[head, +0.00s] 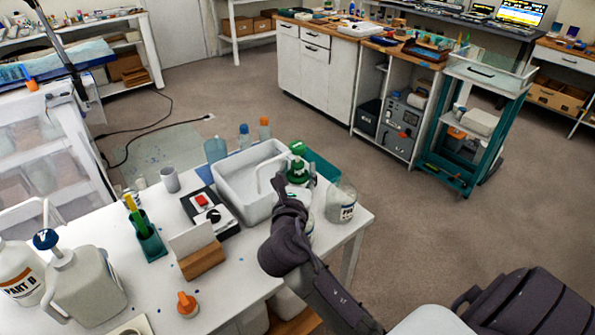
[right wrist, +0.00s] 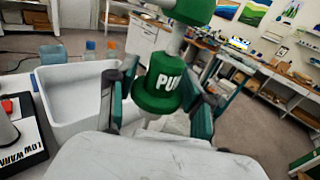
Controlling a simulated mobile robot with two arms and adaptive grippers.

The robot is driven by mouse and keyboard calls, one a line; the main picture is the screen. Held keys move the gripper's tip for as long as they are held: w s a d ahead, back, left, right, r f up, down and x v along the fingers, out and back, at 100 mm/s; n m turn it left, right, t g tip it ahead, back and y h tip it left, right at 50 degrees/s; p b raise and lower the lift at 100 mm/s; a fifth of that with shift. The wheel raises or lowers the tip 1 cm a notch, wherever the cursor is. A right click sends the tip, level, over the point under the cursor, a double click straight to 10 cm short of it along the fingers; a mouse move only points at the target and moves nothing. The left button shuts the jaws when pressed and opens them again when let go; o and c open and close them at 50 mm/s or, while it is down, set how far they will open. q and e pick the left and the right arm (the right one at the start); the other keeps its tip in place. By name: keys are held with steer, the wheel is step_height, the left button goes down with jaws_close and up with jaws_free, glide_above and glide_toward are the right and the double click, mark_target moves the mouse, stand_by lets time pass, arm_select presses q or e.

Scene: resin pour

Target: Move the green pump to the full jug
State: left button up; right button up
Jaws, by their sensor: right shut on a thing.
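The green pump (head: 298,170) stands at the right end of the white table, next to the white tub. In the right wrist view it is the green collar (right wrist: 160,88) with white lettering that starts "PU". My right gripper (right wrist: 160,98) is shut on the pump, with one finger on each side of the collar. A whitish container under the pump is mostly hidden by my arm; I cannot tell whether the pump touches it. A clear, labelled jug (head: 342,204) stands just right of it. A white "PART B" jug (head: 20,275) is at far left. My left gripper is not in view.
The white tub (head: 228,192) is close on the left of the pump. A jug with a blue pump (head: 85,287), a pen cup (head: 150,243), a card holder (head: 200,258), a scale (head: 190,208) and an orange knob (head: 187,304) share the table.

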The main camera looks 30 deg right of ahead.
step_height(320, 180, down, 2)
steer(key=shift+f+b, duration=0.2)
steer(key=shift+b, duration=0.25)
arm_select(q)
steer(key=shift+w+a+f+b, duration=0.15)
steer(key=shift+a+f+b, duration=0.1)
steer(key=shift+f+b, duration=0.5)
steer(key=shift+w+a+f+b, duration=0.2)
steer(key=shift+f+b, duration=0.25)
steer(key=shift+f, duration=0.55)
arm_select(e)
steer(key=shift+f, duration=2.4)
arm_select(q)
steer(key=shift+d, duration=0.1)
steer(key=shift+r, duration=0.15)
arm_select(e)
steer(key=shift+r, duration=0.1)
arm_select(q)
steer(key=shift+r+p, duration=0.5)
steer(key=shift+p, duration=0.15)
arm_select(e)
steer(key=shift+r, duration=0.2)
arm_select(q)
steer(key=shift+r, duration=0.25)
arm_select(e)
steer(key=shift+f, duration=0.25)
